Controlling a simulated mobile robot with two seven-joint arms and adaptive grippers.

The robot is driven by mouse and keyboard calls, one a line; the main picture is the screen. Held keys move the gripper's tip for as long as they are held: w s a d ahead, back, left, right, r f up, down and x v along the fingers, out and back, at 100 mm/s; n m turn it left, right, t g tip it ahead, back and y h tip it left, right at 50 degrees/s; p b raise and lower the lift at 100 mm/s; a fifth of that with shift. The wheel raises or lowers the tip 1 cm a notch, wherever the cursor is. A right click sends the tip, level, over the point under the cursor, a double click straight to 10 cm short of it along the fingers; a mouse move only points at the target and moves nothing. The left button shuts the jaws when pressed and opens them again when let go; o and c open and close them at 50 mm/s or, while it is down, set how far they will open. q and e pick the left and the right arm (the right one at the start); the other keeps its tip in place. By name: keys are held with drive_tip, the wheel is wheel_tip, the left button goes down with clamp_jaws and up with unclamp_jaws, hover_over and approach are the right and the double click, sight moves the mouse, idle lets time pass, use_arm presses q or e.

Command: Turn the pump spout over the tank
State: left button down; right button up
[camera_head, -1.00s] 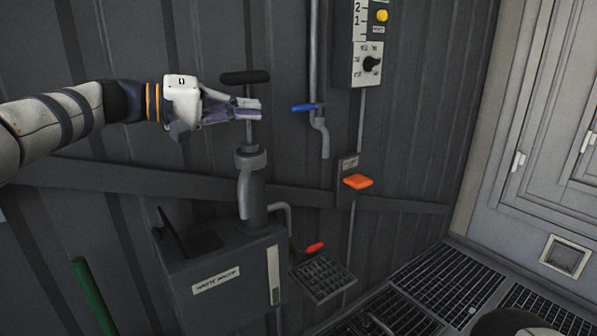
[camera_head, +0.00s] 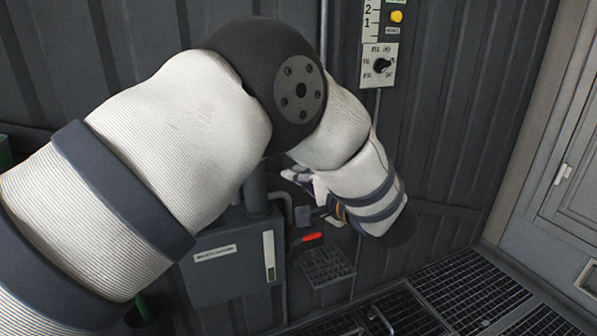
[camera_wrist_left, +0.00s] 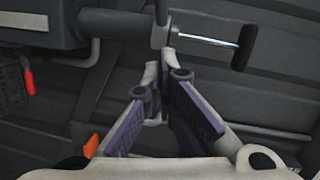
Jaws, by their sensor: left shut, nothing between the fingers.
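The pump's grey body (camera_head: 257,190) stands on the grey tank box (camera_head: 225,285) with a white label; my left arm hides its upper part. In the left wrist view the pump body (camera_wrist_left: 115,23) lies across the top, with a bright rod and black T-handle (camera_wrist_left: 246,46) to the right. The pale grey spout (camera_wrist_left: 150,76) hangs from the collar behind my fingertips; its mouth is hidden. My left gripper (camera_head: 292,176) is to the right of the pump in the head view. In the wrist view its purple-padded fingers (camera_wrist_left: 164,78) are shut and empty, close beside the spout; contact is unclear.
A red-handled valve (camera_head: 312,237) and a mesh tray (camera_head: 328,272) are below the gripper. In the wrist view an orange part (camera_wrist_left: 92,145) shows near the gripper. Floor grating (camera_head: 470,290) lies at right.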

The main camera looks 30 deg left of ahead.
use_arm(q)
drive_tip(key=w+a+f, duration=0.2)
drive_tip(key=w+a, duration=0.1)
drive_tip(key=a, duration=0.7)
drive_tip(key=shift+a, duration=0.4)
